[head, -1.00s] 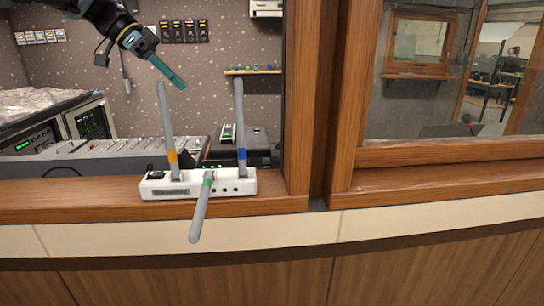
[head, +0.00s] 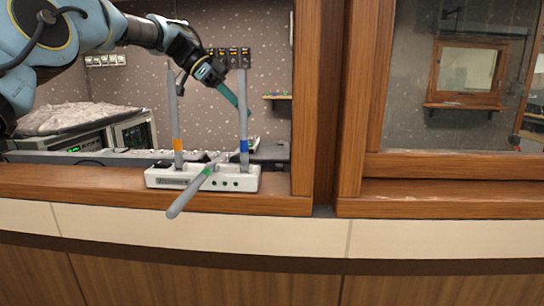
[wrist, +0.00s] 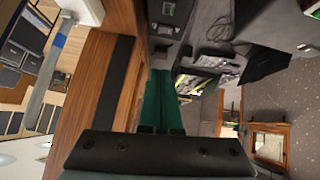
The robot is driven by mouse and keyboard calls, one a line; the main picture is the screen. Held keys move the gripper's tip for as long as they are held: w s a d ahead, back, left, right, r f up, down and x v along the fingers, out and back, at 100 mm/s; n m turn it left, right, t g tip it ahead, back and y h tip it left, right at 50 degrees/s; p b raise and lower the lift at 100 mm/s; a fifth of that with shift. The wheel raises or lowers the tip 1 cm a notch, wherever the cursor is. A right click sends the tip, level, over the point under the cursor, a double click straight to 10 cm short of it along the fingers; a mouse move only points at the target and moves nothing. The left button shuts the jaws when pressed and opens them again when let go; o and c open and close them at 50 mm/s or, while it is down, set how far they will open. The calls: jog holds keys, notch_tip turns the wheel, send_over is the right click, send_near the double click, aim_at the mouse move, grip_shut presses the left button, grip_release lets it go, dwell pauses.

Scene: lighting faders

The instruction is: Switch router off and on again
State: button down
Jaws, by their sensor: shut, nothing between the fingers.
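The white router (head: 215,183) sits on the wooden ledge in the head view. Antennas with an orange band (head: 178,120) and a blue band (head: 242,125) stand upright on it. A third antenna with a green band (head: 190,192) slants across its front, its lower end out past the ledge. A small dark part (head: 162,164) shows at the router's left end; its switch position is too small to tell. My gripper (head: 243,110) is shut and empty, with its teal fingers pointing down right by the blue-banded antenna; contact cannot be told.
A wooden post (head: 305,110) stands right of the router, with a glass pane (head: 450,90) beyond. Behind the ledge (head: 60,185) are a mixing desk (head: 105,158) and rack equipment (head: 128,132). The ledge left of the router is clear.

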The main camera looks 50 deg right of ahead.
jog(key=p, duration=0.2)
send_over(278, 166)
jog(key=w, duration=0.2)
notch_tip(278, 166, down, 7)
jog(key=shift+s+a+f, duration=0.1)
jog(key=shift+a, duration=0.05)
jog(key=shift+a+f+p, duration=0.2)
jog(key=shift+f+p, duration=0.45)
jog(key=shift+f, duration=1.25)
jog(key=f+b, duration=0.1)
jog(key=b, duration=0.2)
jog(key=shift+a+f+b, duration=0.15)
jog(key=shift+b, duration=0.15)
jog(key=shift+h+b, duration=0.3)
jog(key=shift+b, duration=0.1)
jog(key=shift+r+p, duration=0.3)
jog(key=shift+p, duration=0.05)
